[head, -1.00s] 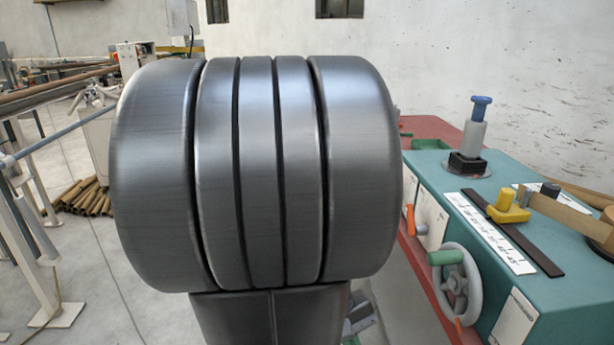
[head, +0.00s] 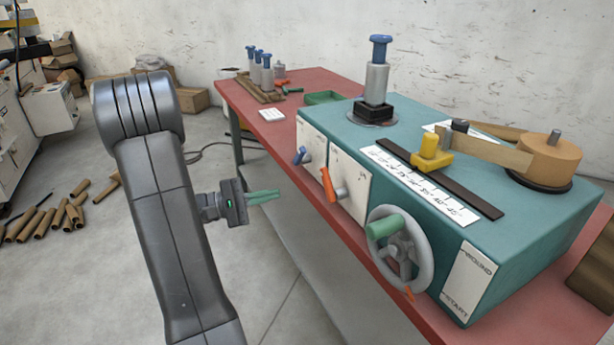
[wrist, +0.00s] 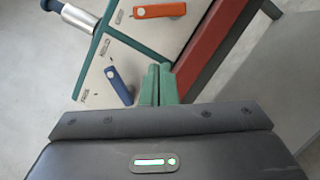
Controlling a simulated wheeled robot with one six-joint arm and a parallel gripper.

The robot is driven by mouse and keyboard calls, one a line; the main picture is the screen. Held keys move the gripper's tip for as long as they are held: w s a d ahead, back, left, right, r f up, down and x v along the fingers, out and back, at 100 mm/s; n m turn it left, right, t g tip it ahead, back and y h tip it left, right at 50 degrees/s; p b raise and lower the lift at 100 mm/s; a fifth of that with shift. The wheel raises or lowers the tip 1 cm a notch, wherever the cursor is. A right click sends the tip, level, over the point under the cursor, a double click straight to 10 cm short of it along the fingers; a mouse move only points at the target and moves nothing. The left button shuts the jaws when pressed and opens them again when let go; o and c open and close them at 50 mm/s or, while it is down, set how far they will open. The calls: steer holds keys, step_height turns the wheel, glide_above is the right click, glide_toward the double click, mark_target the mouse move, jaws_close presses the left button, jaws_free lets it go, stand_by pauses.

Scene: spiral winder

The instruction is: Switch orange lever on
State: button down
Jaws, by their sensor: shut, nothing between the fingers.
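The orange lever (head: 328,184) is on a white panel on the front of the teal winder (head: 450,240), tilted with its upper end to the left. It also shows in the wrist view (wrist: 160,11) near the top. A blue lever (head: 300,156) is on the panel to its left; in the wrist view it (wrist: 120,85) lies just left of my fingertips. My gripper (head: 278,195) has green fingers, shut and empty, in the air left of the panel and apart from both levers in the head view. The wrist view also shows my fingers (wrist: 157,72).
A grey handwheel with a green knob (head: 383,228) is right of the orange lever. The red table (head: 270,100) carries the winder, several blue-topped cylinders and a green tray (head: 323,98). Cardboard tubes (head: 50,220) lie on the floor at left. Floor before the table is clear.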

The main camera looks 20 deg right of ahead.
mark_target(328, 185)
steer(key=shift+w+a+f+t+h, duration=0.1)
steer(key=shift+w+a+t+h, duration=0.05)
steer(key=shift+w, duration=0.4)
steer(key=shift+w+a+t+h, duration=0.1)
steer(key=shift+w+t+h, duration=0.05)
steer(key=shift+w, duration=0.4)
steer(key=shift+d, duration=0.15)
steer(key=s+d+r, duration=0.3)
steer(key=s+d, duration=0.1)
steer(key=d, duration=0.5)
steer(key=shift+s+d+r, duration=0.35)
steer(key=shift+d, duration=0.05)
